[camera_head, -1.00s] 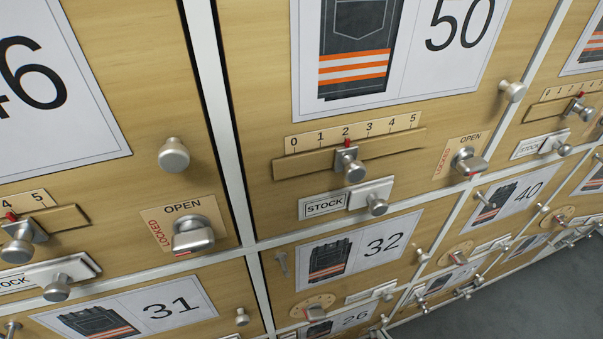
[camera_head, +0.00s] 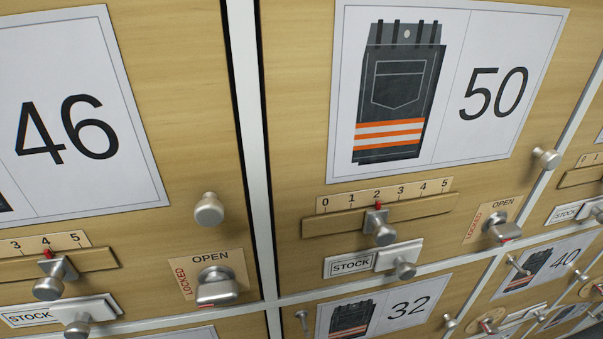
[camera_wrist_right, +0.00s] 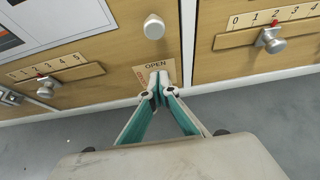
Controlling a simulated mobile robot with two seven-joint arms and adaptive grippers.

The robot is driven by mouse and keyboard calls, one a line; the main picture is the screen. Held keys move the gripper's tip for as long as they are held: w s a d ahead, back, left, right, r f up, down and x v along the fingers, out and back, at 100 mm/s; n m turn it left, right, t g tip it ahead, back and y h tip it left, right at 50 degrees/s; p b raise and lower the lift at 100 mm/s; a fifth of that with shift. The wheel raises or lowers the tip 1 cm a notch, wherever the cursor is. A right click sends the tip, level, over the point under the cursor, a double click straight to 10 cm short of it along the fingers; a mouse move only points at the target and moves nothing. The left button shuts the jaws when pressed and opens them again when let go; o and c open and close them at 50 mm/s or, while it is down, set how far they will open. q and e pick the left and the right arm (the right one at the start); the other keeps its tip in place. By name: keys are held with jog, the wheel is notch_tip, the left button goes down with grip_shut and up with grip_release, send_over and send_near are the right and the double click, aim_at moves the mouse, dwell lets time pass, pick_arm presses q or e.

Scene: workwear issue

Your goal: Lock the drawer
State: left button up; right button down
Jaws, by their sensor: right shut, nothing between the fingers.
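In the right wrist view my right gripper (camera_wrist_right: 157,88) is shut, its fingertips in front of a lock plate (camera_wrist_right: 152,66) marked OPEN; they hide the lock's turn-knob, and I cannot tell whether they touch it. A round pull knob (camera_wrist_right: 154,27) sits above that plate. I cannot tell that drawer's number. In the head view drawer 46 has a metal lock knob (camera_head: 217,287) on a plate reading OPEN above and LOCKED at left. Drawer 50 has a similar lock knob (camera_head: 501,229). Neither gripper shows in the head view.
In the head view, drawer 50 has a slider (camera_head: 380,229) at 2 and drawer 46 has one (camera_head: 50,280) at 4. STOCK plates (camera_head: 350,265) and pull knobs (camera_head: 209,210) stick out from the fronts. Grey floor (camera_wrist_right: 60,145) shows below the drawers in the right wrist view.

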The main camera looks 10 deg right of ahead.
jog(key=shift+a+f, duration=0.1)
jog(key=shift+a, duration=0.55)
jog(key=s, duration=0.6)
jog(key=shift+d+r, duration=0.2)
jog(key=shift+r, duration=0.2)
